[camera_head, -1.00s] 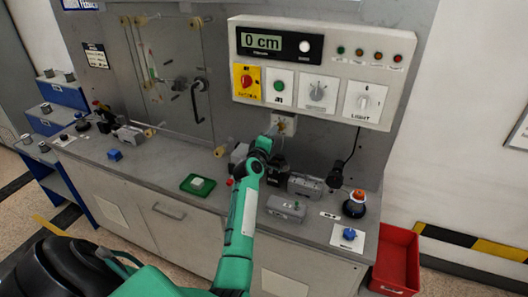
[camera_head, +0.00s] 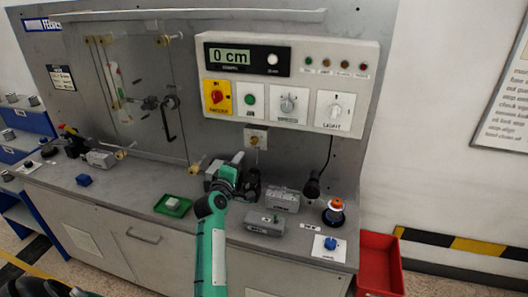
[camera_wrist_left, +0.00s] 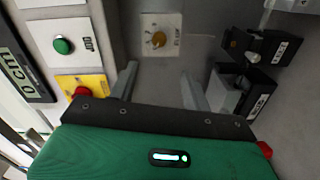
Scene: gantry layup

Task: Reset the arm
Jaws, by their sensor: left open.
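My left arm is teal and comes up from the bottom of the head view. The fingertips are hard to make out in the head view. My right gripper is not in view.
A control panel (camera_head: 287,145) with a "0 cm" display is above the bench (camera_head: 130,207). Black and grey clamp blocks (camera_wrist_left: 247,82) are close right of the fingers in the wrist view. A green tray (camera_head: 172,206) and grey box (camera_head: 264,223) flank the arm. A red bin (camera_head: 378,265) stands at right.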

